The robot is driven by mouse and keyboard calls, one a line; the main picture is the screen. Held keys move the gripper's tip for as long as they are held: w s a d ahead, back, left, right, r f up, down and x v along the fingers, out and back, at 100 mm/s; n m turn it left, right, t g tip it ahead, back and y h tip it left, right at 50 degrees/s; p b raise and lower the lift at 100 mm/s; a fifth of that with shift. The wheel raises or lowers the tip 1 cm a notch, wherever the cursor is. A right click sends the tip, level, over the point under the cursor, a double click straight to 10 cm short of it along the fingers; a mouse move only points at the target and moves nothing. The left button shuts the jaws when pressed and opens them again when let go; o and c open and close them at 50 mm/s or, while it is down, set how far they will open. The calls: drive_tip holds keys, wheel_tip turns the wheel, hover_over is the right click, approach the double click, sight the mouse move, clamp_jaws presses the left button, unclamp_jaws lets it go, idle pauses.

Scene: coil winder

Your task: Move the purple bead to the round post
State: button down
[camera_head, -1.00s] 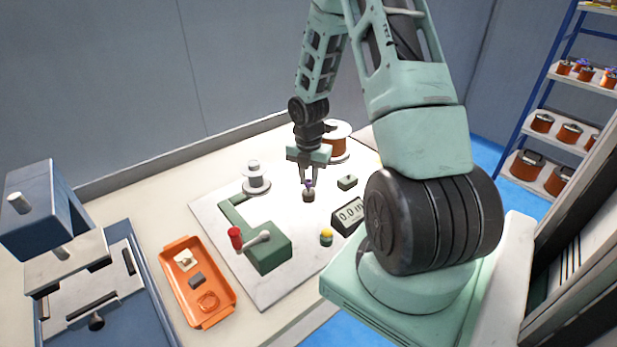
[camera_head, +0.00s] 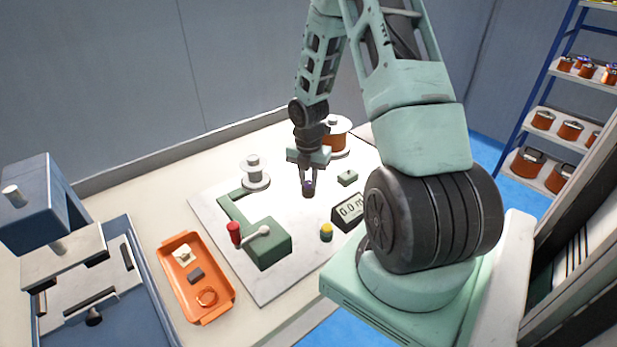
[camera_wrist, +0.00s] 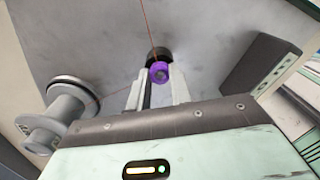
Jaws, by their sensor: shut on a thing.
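The purple bead (camera_wrist: 158,72) sits between the fingertips of my gripper (camera_wrist: 157,88) in the wrist view, and the fingers are shut on it. A dark round post (camera_wrist: 157,53) shows right behind the bead; I cannot tell whether the bead touches it or sits on it. A thin copper-coloured wire runs from the top of the wrist view down to the bead. In the head view the bead (camera_head: 309,184) is small, under my gripper (camera_head: 308,176), with the dark post (camera_head: 308,192) just below it.
A green winder with a red knob (camera_head: 234,232) and a white spool (camera_head: 255,172) stand left. A copper spool (camera_head: 337,137) is behind. A small green block (camera_head: 347,178), a counter display (camera_head: 349,211) and a yellow-topped button (camera_head: 326,231) lie right. An orange tray (camera_head: 171,286) is front left.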

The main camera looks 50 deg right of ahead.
drive_tip(key=c, duration=1.2)
unclamp_jaws()
wheel_tip(320, 180, up, 17)
drive_tip(key=shift+r+p, duration=0.2)
drive_tip(key=shift+p, duration=0.4)
